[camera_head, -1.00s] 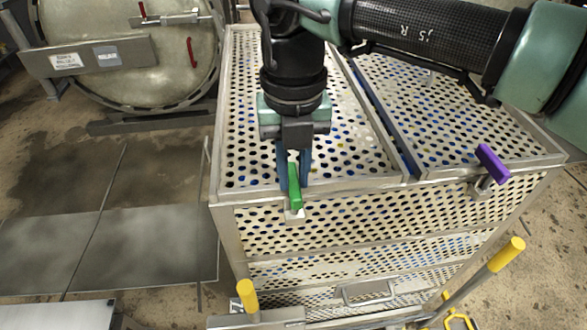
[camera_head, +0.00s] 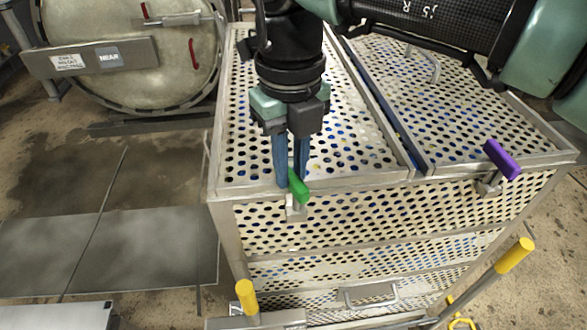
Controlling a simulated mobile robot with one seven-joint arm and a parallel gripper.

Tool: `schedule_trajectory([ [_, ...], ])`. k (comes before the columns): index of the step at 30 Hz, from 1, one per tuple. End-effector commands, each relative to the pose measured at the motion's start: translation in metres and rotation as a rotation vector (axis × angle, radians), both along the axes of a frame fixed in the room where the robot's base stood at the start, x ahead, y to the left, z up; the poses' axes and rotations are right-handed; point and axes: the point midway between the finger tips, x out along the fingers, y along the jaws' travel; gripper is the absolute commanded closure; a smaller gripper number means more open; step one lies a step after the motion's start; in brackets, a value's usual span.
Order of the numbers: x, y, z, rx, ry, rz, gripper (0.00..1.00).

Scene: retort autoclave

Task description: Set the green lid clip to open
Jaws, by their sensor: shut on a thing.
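The green lid clip (camera_head: 299,187) sits at the front top edge of the perforated metal basket (camera_head: 390,215), below the left lid (camera_head: 345,135). Its green handle tilts, with the lower end toward the right, above a small metal bracket (camera_head: 292,205). My gripper (camera_head: 291,182) points down at the clip, its blue fingers close together and shut on the upper end of the green handle. The fingers hide part of that end.
A purple clip (camera_head: 502,159) sits on the same front edge at the right. A round autoclave door (camera_head: 130,60) is at the back left. Floor at left is clear.

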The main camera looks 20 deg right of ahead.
Motion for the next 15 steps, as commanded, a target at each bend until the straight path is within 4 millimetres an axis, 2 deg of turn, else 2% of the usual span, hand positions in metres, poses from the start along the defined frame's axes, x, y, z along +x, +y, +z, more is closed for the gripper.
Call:
schedule_trajectory([
  [15,-0.0021,0.0066,-0.0007,-0.001,-0.002,0.492,1.00],
])
